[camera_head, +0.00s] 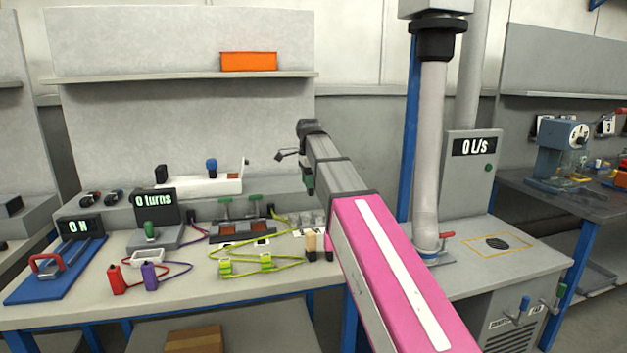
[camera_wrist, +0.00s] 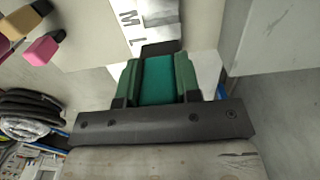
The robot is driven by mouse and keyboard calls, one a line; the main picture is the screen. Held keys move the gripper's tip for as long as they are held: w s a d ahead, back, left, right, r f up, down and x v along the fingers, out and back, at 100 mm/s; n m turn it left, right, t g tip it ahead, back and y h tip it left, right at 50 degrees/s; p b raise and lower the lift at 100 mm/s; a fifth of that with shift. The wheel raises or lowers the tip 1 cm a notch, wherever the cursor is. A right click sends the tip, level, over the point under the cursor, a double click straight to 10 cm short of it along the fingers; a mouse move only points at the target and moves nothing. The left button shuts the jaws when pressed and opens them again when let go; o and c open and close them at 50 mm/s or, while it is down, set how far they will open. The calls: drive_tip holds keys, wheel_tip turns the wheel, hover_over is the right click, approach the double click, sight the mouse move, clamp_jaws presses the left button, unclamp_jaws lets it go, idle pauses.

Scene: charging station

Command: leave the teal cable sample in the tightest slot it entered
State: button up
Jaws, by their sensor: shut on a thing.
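My gripper (camera_wrist: 156,72) is shut on the teal cable sample (camera_wrist: 155,84), which sits between its two green fingers in the wrist view. Just beyond the fingertips lie a dark piece (camera_wrist: 160,48) and a white label strip (camera_wrist: 131,28) with the letters M and L. A grey block (camera_wrist: 164,12) is beside the letters. I cannot tell whether the sample touches or enters a slot. In the head view my gripper (camera_head: 307,180) is over the right end of the bench, mostly behind my arm; the sample cannot be made out there.
The bench (camera_head: 60,318) carries a green-handled fixture (camera_head: 240,230), yellow-green cables (camera_head: 240,265), red (camera_head: 116,280) and purple (camera_head: 149,276) connectors and displays. A vertical duct (camera_head: 431,150) stands to the right. Pink and tan pieces (camera_wrist: 41,50) and a black coil (camera_wrist: 30,112) show in the wrist view.

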drive_tip(key=shift+f, duration=0.15)
idle(0.3)
drive_tip(key=shift+f, duration=2.8)
drive_tip(key=shift+f, duration=2.2)
drive_tip(key=o, duration=1.1)
drive_tip(key=shift+c, duration=0.2)
wheel_tip(320, 180, up, 10)
drive_tip(key=shift+r, duration=0.4)
